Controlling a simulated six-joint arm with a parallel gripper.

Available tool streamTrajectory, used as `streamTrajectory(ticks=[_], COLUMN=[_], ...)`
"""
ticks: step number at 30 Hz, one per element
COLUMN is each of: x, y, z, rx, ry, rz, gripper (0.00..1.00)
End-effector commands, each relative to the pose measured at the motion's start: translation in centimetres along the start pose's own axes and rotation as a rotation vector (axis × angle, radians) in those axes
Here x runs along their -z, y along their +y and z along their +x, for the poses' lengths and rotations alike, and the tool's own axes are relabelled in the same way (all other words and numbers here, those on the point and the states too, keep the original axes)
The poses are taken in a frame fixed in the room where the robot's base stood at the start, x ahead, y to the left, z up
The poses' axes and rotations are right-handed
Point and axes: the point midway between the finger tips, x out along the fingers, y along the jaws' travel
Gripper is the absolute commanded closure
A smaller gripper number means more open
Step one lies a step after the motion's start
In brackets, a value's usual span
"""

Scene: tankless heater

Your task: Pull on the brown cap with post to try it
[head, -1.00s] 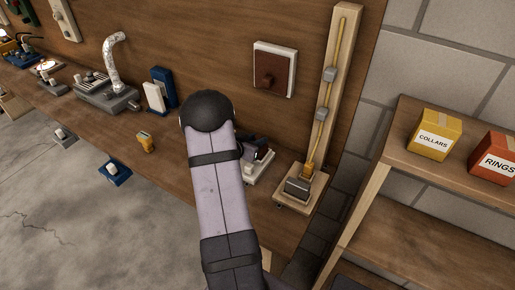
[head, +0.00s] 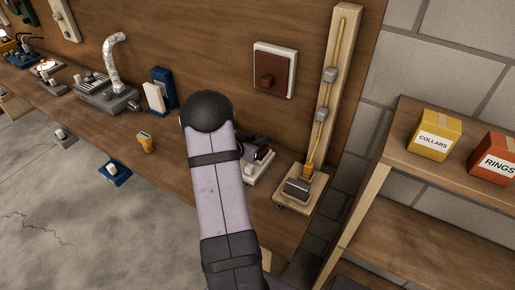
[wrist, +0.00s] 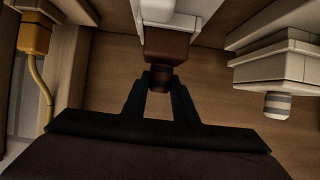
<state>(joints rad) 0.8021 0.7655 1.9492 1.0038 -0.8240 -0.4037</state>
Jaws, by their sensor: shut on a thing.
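The brown cap (wrist: 167,45) shows at the middle of the wrist view, against a white block (wrist: 158,10). Its darker round post (wrist: 160,83) points toward the wrist camera. My gripper (wrist: 160,88) has its two dark fingers on either side of the post, closed on it. In the head view my arm hides most of this spot. Only a dark part of my gripper (head: 257,148) shows beside the arm, over a small white base (head: 260,170). The cap cannot be made out there.
A wooden board with a yellow cable (head: 325,100) stands right of my arm. A brown panel with a knob (head: 270,75) hangs on the back wall. A pale block with a striped knob (wrist: 277,105) is at the wrist view's right. Shelves with boxes (head: 435,138) stand far right.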

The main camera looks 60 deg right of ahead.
Motion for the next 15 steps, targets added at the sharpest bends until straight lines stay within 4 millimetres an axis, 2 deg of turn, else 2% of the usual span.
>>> streamTrajectory(ticks=[2, 3, 5, 6, 15], x=[0.74, 0.74, 0.65, 0.58, 0.21], y=[-0.16, -0.16, -0.15, -0.13, -0.05], z=[-0.04, -0.04, -0.04, -0.03, -0.09], rx=[0.002, 0.002, 0.002, 0.001, 0.001], ry=[0.015, 0.015, 0.013, 0.012, 0.005], rz=[0.005, 0.005, 0.005, 0.004, 0.001], gripper=[1.0, 0.7, 0.56, 0.53, 0.53])
